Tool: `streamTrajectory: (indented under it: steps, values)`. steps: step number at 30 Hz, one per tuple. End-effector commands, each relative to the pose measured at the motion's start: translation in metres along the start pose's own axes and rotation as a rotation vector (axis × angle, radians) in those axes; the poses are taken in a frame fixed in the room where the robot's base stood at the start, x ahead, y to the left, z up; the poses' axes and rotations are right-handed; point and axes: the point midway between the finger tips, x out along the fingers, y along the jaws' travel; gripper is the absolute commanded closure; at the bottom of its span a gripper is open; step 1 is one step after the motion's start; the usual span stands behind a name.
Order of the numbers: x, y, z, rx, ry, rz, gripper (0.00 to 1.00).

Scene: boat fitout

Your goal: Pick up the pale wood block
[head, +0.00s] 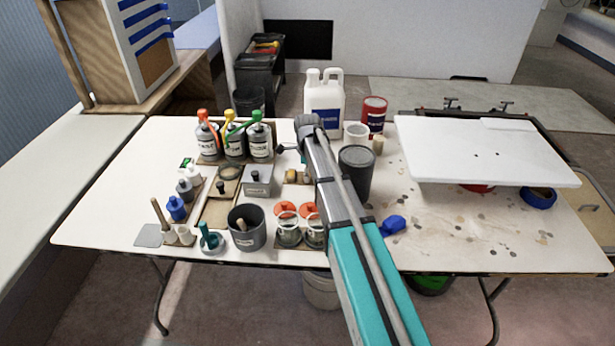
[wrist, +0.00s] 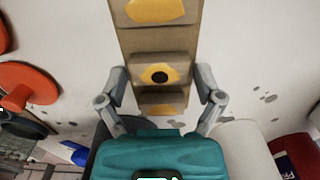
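A brown tray (wrist: 185,35) holds a row of tan blocks with yellow tops in the wrist view. The middle block (wrist: 143,72) has a dark round spot on top. I cannot tell which is the pale wood block. My gripper (wrist: 162,80) is open, with one finger on each side of the middle block; contact is not clear. In the head view, part of this row (head: 291,176) shows left of my arm, which hides the rest and my fingers. A small pale wooden piece (head: 378,145) also stands by the red can.
A dark pot (head: 357,172), white pot (head: 355,133), red can (head: 374,112) and white jug (head: 323,105) stand near my arm. Orange-lidded jars (head: 288,228) are in front of the row. A white board (head: 480,150) covers the right side.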

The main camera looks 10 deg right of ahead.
Motion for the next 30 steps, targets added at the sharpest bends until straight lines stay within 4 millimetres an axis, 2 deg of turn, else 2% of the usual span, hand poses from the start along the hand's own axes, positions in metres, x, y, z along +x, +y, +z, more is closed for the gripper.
streamTrajectory:
  steps: [1,3,4,20,30]
  values:
    - [0.0,0.0,0.0,0.0,0.0,0.0,0.37]
    - [0.0,0.0,0.0,0.0,0.0,0.0,0.5]
    - [0.0,0.0,0.0,0.0,0.0,0.0,0.51]
    - [-0.005,0.0,0.0,0.0,0.0,0.0,0.52]
    - [-0.028,0.0,0.0,0.0,0.0,0.0,0.52]
